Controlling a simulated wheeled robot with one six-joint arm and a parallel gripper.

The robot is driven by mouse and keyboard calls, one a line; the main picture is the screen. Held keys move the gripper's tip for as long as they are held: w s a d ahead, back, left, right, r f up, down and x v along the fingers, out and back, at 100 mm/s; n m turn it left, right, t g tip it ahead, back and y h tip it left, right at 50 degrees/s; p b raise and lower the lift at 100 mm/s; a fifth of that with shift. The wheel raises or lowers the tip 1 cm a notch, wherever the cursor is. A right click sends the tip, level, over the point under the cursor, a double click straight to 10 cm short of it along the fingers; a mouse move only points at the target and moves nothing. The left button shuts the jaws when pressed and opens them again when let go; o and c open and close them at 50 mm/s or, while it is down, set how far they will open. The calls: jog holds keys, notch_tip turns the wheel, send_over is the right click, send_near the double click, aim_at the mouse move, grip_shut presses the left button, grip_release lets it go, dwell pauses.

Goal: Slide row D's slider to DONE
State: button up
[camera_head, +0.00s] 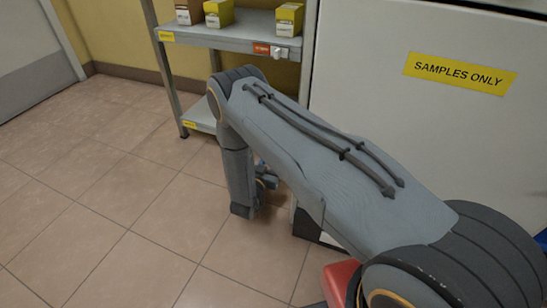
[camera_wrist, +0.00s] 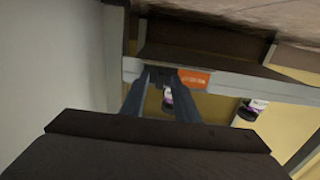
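The shelf rail in the head view carries an orange label (camera_head: 262,48) with a small pale knob (camera_head: 280,53), apparently a slider, just right of it. I cannot read any row letter or DONE marking. In the wrist view, which looks turned over, the orange label (camera_wrist: 194,79) shows, with a dark block (camera_wrist: 158,76) left of it that may be the knob. My gripper (camera_wrist: 162,80) has its two fingers apart, with that block seen between or beyond their tips. Contact cannot be judged. In the head view my gripper is mostly hidden behind my arm, low down.
Yellow boxes (camera_head: 219,13) stand on the metal shelf (camera_head: 226,40). A white cabinet (camera_head: 420,120) with a "SAMPLES ONLY" label stands close on the right. Small bottles (camera_wrist: 250,110) show below the rail in the wrist view. The tiled floor (camera_head: 90,190) at left is clear.

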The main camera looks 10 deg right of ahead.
grip_shut()
dwell(1.4)
